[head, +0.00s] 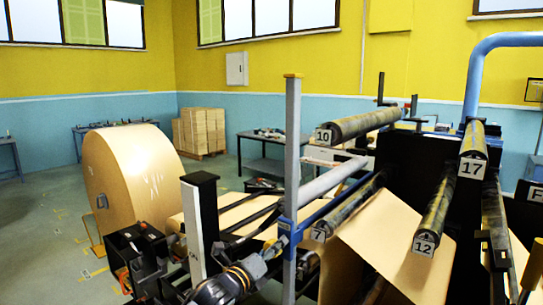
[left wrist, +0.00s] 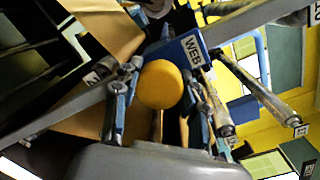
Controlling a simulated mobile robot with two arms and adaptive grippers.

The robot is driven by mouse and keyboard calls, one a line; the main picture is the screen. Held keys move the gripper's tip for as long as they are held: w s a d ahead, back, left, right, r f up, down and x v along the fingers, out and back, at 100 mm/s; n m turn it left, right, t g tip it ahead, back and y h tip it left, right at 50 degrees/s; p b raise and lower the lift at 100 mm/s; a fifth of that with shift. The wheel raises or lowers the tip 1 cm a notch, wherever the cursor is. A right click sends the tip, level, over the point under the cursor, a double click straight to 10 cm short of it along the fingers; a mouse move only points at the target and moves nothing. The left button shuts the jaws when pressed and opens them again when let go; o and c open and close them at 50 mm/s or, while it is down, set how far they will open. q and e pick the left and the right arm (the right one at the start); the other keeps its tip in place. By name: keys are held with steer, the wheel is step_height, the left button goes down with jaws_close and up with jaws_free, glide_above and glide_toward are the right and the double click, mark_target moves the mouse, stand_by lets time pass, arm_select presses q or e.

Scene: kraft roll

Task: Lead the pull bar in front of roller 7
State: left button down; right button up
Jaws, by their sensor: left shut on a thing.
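My left gripper (head: 272,246) is in the lower middle of the head view, beside the grey upright post. It is shut on the end of the blue pull bar (head: 337,197), which reaches away to the right. In the left wrist view a round yellow knob (left wrist: 160,84) sits between the fingers, with a blue plate marked WEB (left wrist: 193,55) behind it. Roller 7 (head: 348,206) runs close beside the bar, its number plate near the gripper. The post and gripper hide part of the bar's near end. My right gripper is not in view.
The grey post (head: 292,140) stands close to my left gripper. Roller 10 (head: 362,124) is higher; roller 12 (head: 437,212) and roller 17 (head: 474,140) are to the right. A large paper roll (head: 130,175) stands at left.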

arm_select(q)
step_height(320, 180, up, 9)
steer(key=p, duration=0.4)
steer(key=shift+a+p, duration=0.15)
steer(key=shift+p, duration=0.15)
step_height(320, 180, up, 19)
steer(key=shift+w+a, duration=0.15)
